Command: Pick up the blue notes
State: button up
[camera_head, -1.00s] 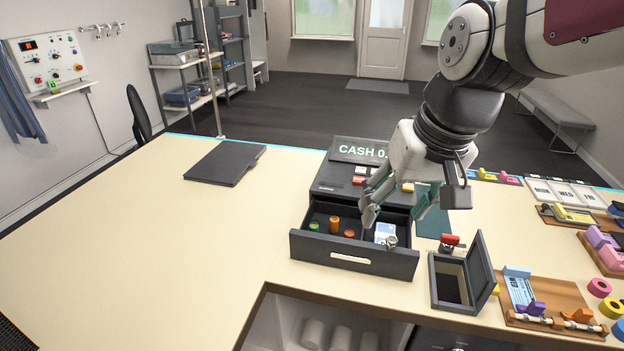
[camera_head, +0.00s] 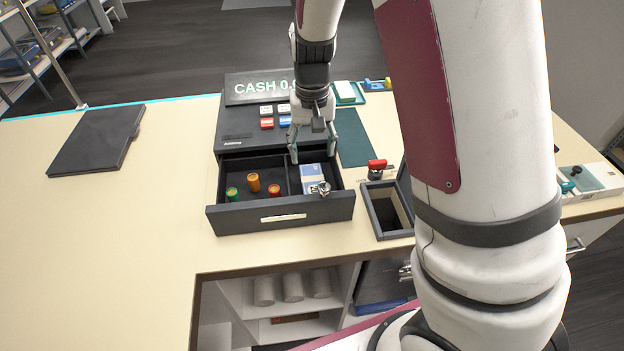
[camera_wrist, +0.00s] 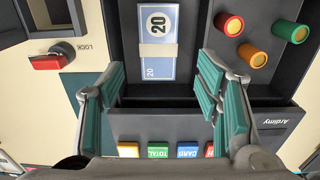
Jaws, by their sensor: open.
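The blue notes (camera_head: 312,172) lie flat in the right compartment of the open cash drawer (camera_head: 282,217). My gripper (camera_head: 313,156) is open and empty, with teal finger pads, pointing down at the back of the drawer. In the wrist view its fingers (camera_wrist: 163,82) stand wide apart, one to each side of the notes' line, and the notes lie just beyond the fingertips. No contact with the notes shows.
Green, orange and red coin stacks (camera_head: 253,183) stand in the left compartment. The register (camera_head: 238,125) with coloured keys is behind the drawer. An open dark box (camera_head: 379,222) and a red-handled lock (camera_head: 377,166) are to the right. The counter's left side is mostly clear.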

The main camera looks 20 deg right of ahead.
notch_tip(320, 180, down, 5)
jog(key=shift+f, duration=0.1)
jog(key=shift+w+d+f+p, duration=0.1)
jog(key=shift+f+p, duration=0.25)
jog(key=shift+f, duration=0.95)
jog(key=shift+w+d+f+p, duration=0.1)
jog(key=shift+f+p, duration=0.25)
jog(key=shift+f, duration=0.95)
jog(key=c, duration=0.9)
jog(key=shift+r, duration=0.15)
notch_tip(320, 180, up, 10)
jog(key=b, duration=0.1)
notch_tip(320, 180, up, 5)
jog(key=p, duration=0.2)
send_over(313, 180)
